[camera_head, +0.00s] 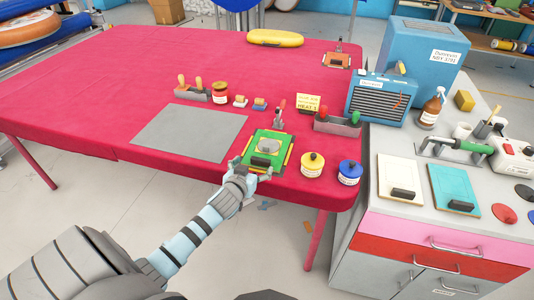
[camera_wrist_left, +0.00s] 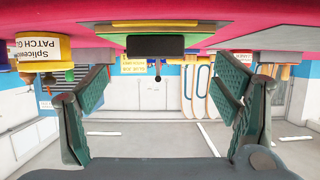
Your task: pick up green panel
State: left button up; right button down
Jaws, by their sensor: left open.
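The green panel (camera_head: 285,144) lies flat on the red table near its front edge, with a grey patch in its middle and a black handle (camera_head: 261,161) on its near side. My left gripper (camera_head: 251,169) is open at the panel's near edge. In the left wrist view, which shows the table at the top, the black handle (camera_wrist_left: 155,46) appears ahead, between the two spread fingers of the left gripper (camera_wrist_left: 165,82). The fingers do not visibly grip it. My right gripper is not in view.
A yellow-lidded pot (camera_head: 312,164) and a blue-lidded pot (camera_head: 349,172) stand right of the panel. A grey sheet (camera_head: 190,132) lies to its left. A grey tool holder (camera_head: 337,125) stands behind. A drawer cabinet (camera_head: 440,240) stands at right. The table's far left is clear.

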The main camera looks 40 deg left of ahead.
aim_at(260, 161)
pick_arm(q)
jog(key=x, duration=0.3)
jog(key=b+x, duration=0.1)
jog(key=x, duration=0.1)
jog(key=shift+w+d, duration=0.1)
jog(key=shift+d, duration=0.15)
jog(key=shift+r, duration=0.1)
jog(key=c, duration=1.4)
